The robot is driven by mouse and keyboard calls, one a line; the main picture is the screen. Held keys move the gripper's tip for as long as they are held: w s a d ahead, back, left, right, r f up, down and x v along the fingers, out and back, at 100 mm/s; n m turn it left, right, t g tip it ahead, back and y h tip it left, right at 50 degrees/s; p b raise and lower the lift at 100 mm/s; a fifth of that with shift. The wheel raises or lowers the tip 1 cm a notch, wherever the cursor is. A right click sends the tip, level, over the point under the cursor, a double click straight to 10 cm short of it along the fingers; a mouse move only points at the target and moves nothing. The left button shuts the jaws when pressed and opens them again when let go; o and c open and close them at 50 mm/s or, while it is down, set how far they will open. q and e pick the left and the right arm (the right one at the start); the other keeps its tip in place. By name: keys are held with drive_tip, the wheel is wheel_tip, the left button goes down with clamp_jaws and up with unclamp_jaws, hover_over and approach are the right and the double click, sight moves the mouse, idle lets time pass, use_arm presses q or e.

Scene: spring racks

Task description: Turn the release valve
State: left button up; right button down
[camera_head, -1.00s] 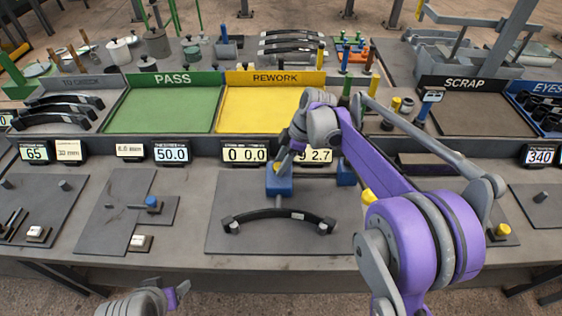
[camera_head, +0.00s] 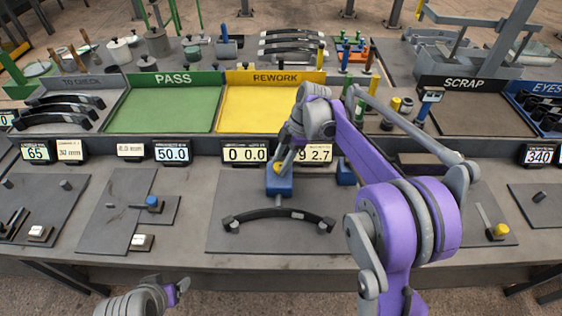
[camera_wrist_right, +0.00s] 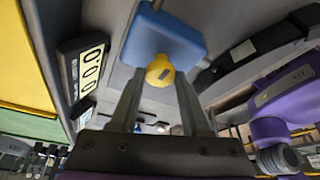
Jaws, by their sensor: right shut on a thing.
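The release valve shows as a yellow knob (camera_wrist_right: 160,70) on a blue block (camera_wrist_right: 165,38) in the right wrist view. In the head view the blue block (camera_head: 279,186) stands behind a black curved spring (camera_head: 278,213) on a grey plate (camera_head: 225,240). My right gripper (camera_head: 281,166) reaches down to the knob. In the right wrist view its two fingers (camera_wrist_right: 161,82) lie on either side of the knob and are shut on it. My left gripper (camera_head: 172,292) is at the bottom left, in front of the bench, away from the valve; its jaw opening cannot be made out.
Digital displays (camera_head: 245,151) line the back of the bench. Behind them are the green PASS tray (camera_head: 165,108), the yellow REWORK tray (camera_head: 262,108) and the SCRAP tray (camera_head: 475,112). A second blue block (camera_head: 346,173) stands right of the valve, close to my right arm.

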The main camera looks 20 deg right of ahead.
drive_tip(key=shift+c, duration=1.8)
unclamp_jaws()
drive_tip(key=v, duration=1)
drive_tip(key=shift+d+r+p, duration=0.25)
drive_tip(key=shift+r+p, duration=0.1)
